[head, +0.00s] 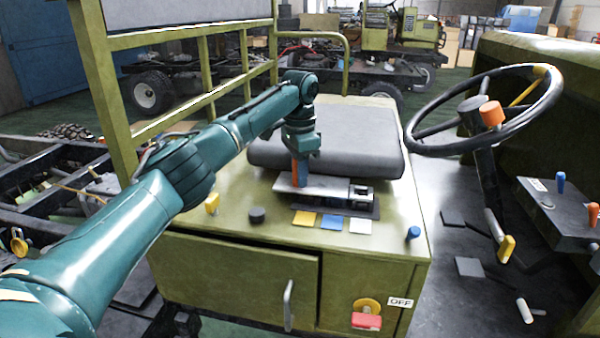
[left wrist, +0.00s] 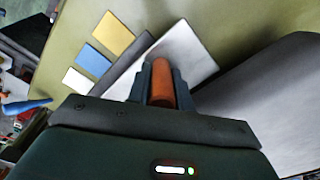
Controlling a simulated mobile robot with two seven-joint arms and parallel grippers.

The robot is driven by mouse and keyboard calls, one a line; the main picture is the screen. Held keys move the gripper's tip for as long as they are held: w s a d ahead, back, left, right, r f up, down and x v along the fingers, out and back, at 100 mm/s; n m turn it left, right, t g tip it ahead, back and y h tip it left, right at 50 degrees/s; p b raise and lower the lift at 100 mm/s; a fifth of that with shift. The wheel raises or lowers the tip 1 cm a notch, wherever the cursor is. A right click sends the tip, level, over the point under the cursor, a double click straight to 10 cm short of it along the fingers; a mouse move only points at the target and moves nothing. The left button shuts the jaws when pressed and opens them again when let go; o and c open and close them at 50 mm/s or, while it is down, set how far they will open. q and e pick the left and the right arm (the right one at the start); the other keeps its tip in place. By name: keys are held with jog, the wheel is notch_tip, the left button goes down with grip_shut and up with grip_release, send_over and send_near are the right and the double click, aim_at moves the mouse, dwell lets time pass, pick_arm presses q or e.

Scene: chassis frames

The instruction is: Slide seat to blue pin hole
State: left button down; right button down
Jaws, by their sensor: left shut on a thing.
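The dark grey seat cushion (head: 345,145) lies on the olive seat box. A silver plate (head: 322,187) sticks out in front of it over a dark strip (head: 350,208); the plate also shows in the left wrist view (left wrist: 195,52). Yellow (head: 304,218), blue (head: 332,222) and white (head: 360,226) squares lie side by side before the strip; the blue one shows in the left wrist view (left wrist: 92,61). My left gripper (head: 298,178) is shut on an upright orange handle (left wrist: 162,85) at the plate. I cannot see any pin hole. My right gripper is out of view.
An olive railing (head: 198,100) stands behind and left of the seat box. A steering wheel (head: 484,110) and a lever panel (head: 555,212) are at the right. A black knob (head: 257,215) and a blue knob (head: 413,233) stand on the box top.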

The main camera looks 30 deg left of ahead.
pick_arm(q)
jog(key=shift+d+f, duration=0.1)
jog(key=a, duration=0.2)
jog(key=s+a, duration=0.1)
jog(key=a, duration=0.3)
jog(key=shift+s+a, duration=0.15)
jog(key=shift+s, duration=0.25)
jog(key=shift+w+d, duration=0.1)
jog(key=shift+d, duration=0.2)
jog(key=c, duration=1.6)
grip_release()
jog(key=shift+o, duration=0.6)
jog(key=shift+a, duration=0.15)
jog(key=shift+o, duration=1.1)
notch_tip(320, 180, up, 13)
jog(key=shift+r, duration=0.2)
